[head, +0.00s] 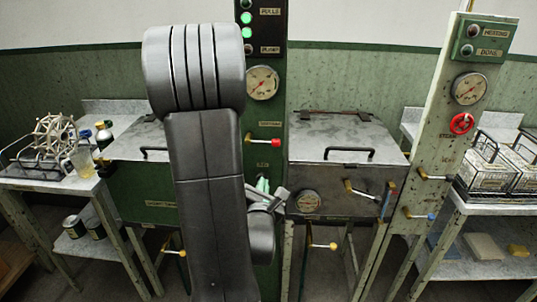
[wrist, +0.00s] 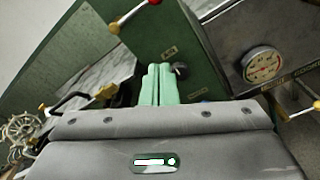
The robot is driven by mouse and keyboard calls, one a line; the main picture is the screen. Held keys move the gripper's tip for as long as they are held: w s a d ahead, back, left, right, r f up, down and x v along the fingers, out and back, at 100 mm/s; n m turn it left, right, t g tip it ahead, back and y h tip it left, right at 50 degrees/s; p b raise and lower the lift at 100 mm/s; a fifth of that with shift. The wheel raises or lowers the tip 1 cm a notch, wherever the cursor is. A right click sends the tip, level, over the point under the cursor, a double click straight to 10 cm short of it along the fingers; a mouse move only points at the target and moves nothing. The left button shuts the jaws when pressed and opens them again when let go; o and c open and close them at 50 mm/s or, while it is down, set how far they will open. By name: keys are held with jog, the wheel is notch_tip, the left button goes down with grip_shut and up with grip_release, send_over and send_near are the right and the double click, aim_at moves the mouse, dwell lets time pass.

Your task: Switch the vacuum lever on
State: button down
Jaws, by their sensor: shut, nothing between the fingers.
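A lever with a red ball end (head: 276,142) sticks out to the right from the green centre column, under a small label too blurred to read surely. It also shows in the wrist view (wrist: 133,13), at the top edge. My gripper (head: 262,185) is below this lever, apart from it, partly hidden behind my arm. In the wrist view its pale green fingers (wrist: 157,84) are together and empty, pointing at the green panel. A small black knob (wrist: 180,70) sits just right of the fingertips, under a small label. I cannot tell whether they touch.
A steel-topped basin (head: 345,140) with a gauge and brass lever (head: 361,190) stands right of the column. A side table (head: 50,178) at left holds a wire reel and bottles.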

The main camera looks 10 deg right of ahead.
jog(key=shift+w, duration=0.1)
dwell(0.3)
jog(key=w+d+r+p, duration=0.2)
jog(key=w+d+p, duration=0.2)
jog(key=w, duration=0.6)
jog(key=shift+d+r+p, duration=0.3)
jog(key=shift+r, duration=0.1)
jog(key=shift+d+b, duration=0.2)
jog(key=shift+b, duration=0.15)
